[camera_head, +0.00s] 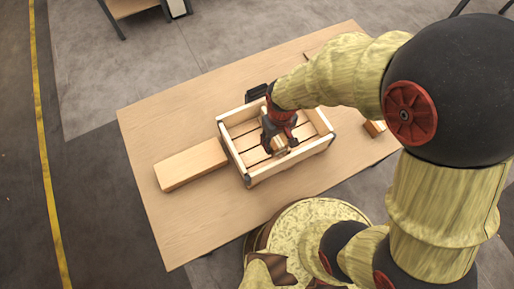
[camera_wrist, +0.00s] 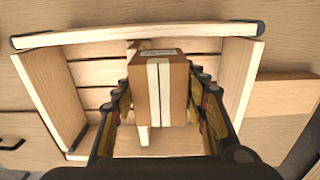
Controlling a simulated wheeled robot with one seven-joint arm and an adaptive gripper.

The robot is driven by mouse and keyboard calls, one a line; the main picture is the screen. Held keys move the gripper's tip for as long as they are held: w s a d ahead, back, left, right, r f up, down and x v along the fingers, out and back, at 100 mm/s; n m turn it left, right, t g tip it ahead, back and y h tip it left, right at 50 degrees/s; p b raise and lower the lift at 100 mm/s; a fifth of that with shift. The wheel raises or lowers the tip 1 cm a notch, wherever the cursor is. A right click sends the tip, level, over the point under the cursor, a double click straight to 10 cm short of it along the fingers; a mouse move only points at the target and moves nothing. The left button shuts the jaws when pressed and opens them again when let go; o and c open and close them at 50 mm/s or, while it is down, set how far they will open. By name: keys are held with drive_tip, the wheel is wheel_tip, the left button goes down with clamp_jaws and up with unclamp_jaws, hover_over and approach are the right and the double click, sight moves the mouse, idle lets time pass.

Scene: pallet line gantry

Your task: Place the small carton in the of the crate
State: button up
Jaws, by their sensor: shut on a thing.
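The small carton (camera_wrist: 158,90) is brown with a pale tape stripe and a label on its top edge. It sits between the fingers of my gripper (camera_wrist: 165,112), which is shut on it. In the head view my gripper (camera_head: 279,140) points down inside the outline of the crate, with the carton (camera_head: 280,146) at its tips. The crate (camera_head: 236,160) is pale wood with a slatted floor and dark corners. Its wall also shows in the wrist view (camera_wrist: 240,75). I cannot tell whether the carton touches the crate floor.
The crate stands on a wooden table (camera_head: 190,231). A long flat box (camera_head: 191,165) lies left of the crate. The table's front left is clear.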

drive_tip(key=b, duration=0.2)
hover_over(257, 154)
wheel_tip(257, 154, down, 6)
drive_tip(key=shift+w+d+f, duration=0.1)
drive_tip(key=shift+d, duration=0.05)
wheel_tip(257, 154, down, 4)
drive_tip(key=shift+r+b, duration=0.25)
drive_tip(key=shift+b, duration=0.75)
drive_tip(key=shift+r, duration=0.1)
drive_tip(key=o, duration=1.6)
drive_tip(key=shift+f, duration=0.2)
drive_tip(key=shift+c, duration=0.2)
